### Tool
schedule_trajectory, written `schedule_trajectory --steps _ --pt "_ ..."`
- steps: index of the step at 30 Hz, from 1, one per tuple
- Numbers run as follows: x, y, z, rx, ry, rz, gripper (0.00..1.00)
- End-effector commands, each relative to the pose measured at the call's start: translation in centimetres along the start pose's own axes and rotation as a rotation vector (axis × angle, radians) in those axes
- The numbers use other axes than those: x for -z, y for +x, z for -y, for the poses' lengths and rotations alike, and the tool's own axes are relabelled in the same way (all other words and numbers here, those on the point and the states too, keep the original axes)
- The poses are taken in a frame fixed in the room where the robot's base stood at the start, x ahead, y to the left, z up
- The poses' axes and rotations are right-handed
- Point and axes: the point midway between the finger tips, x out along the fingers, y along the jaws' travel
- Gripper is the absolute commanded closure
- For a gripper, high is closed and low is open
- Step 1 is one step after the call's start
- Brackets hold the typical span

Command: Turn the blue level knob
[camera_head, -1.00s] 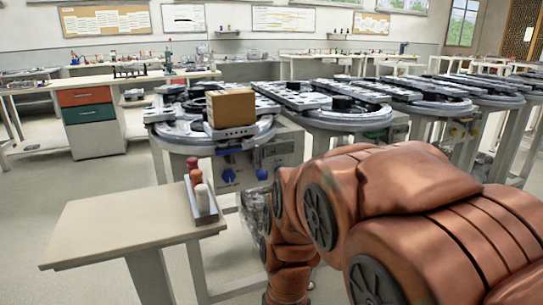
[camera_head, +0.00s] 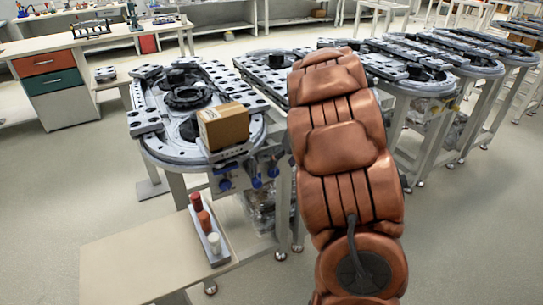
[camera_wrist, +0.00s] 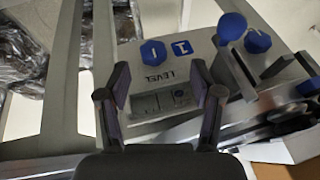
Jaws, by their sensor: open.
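In the wrist view a grey panel carries the word LEVEL, seen upside down. A blue faceted knob with a white line (camera_wrist: 153,52) sits by that word. A blue square piece with a white mark (camera_wrist: 181,48) is right beside it. My gripper (camera_wrist: 160,84) is open and empty, its fingers apart on either side of the label, with the knob beyond the tips. I see no contact with the knob. In the head view a blue knob (camera_head: 224,183) shows on the front of the near ring-track station (camera_head: 150,145). My gripper is hidden behind my arm there.
Two rounded blue knobs (camera_wrist: 231,27) (camera_wrist: 258,41) stand out right of the label. A cardboard box (camera_head: 224,126) sits on the station's edge above the panel. A low table (camera_head: 130,255) holds a tray with red, orange and white pegs. More stations stand behind right.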

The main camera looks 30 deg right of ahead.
Motion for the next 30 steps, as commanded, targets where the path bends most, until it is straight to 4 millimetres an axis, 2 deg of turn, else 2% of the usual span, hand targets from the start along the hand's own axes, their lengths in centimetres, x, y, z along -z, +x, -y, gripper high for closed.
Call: schedule_trajectory --steps 1,5,21,30 --pt "0.5 -0.6 -0.5 -0.003 -0.001 -0.009 0.34" --pt "0.9 -0.3 -1.1 -0.005 -0.004 -0.022 0.34" --pt "0.9 6.5 -1.1 -0.003 -0.004 -0.018 0.34" --pt "0.9 7.4 -1.0 -0.004 -0.005 -0.020 0.34"
